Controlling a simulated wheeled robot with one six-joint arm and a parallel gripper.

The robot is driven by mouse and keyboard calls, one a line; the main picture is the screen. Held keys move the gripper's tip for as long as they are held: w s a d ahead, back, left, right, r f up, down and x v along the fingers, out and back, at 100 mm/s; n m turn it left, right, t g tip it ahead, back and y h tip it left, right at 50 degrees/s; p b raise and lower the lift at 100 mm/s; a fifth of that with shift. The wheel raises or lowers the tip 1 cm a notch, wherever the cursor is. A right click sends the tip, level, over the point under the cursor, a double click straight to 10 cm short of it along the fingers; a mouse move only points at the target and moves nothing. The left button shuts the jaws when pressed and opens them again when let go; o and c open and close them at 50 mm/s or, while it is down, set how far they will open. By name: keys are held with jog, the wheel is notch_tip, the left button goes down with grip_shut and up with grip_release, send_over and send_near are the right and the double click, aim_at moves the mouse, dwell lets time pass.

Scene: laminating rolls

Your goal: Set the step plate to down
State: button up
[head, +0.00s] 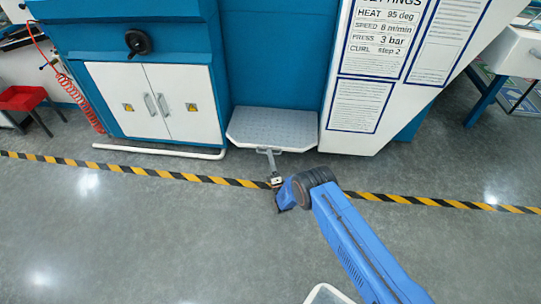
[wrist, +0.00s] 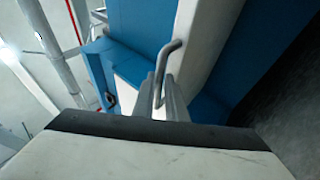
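The step plate (head: 272,127) is a grey textured plate that lies roughly flat in front of the blue machine, in the head view. A thin grey bar handle (head: 263,151) shows at its front edge. My gripper (head: 271,162) reaches to this handle from the front. In the wrist view, the bent grey handle (wrist: 171,53) runs between the two grey fingers of my gripper (wrist: 164,95). The fingers stand close on either side and look shut on it. The plate's underside and supports are hidden.
White cabinet doors (head: 145,100) are left of the plate, with a white pipe (head: 160,151) low in front. A white settings board (head: 375,90) stands close on the right. A yellow-black floor stripe (head: 130,169) crosses under my arm. The grey floor in front is clear.

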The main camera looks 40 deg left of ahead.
jog(key=shift+o, duration=1.2)
jog(key=shift+w+d+f, duration=0.1)
jog(key=shift+d+f, duration=0.05)
jog(key=shift+f, duration=0.45)
jog(key=shift+w+d+f, duration=0.1)
jog(key=shift+f, duration=0.5)
jog(key=s+d+f, duration=0.2)
jog(key=s+d, duration=0.1)
jog(key=d, duration=0.1)
jog(key=shift+s+d, duration=0.3)
jog(key=shift+s, duration=0.1)
jog(key=shift+s+d, duration=0.1)
